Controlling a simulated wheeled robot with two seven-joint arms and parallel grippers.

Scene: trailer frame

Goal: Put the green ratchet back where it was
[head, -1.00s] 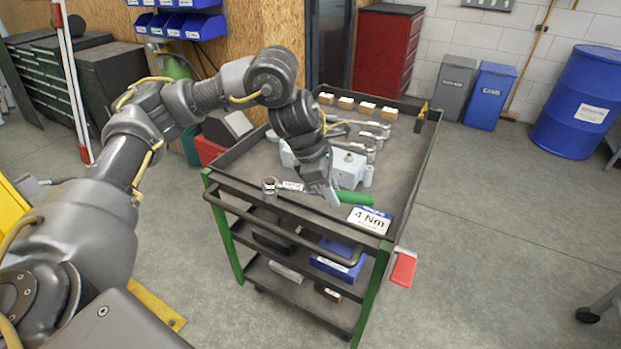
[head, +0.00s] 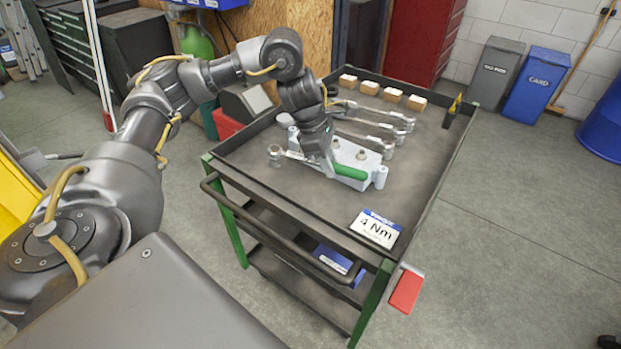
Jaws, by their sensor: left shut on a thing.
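The green ratchet (head: 352,173) has a green handle and a metal head, which points left. My left gripper (head: 329,168) comes down from above and is shut on it, between head and handle. The ratchet is over the top tray of the cart (head: 318,205), just in front of a light grey housing (head: 379,178). I cannot tell whether it touches the tray or the housing. The gripper hides part of the housing. Several metal wrenches (head: 388,148) lie behind the housing. My right gripper is not in view.
Several wooden blocks (head: 393,95) line the tray's back. A red tag (head: 406,291) hangs off the cart's right side.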

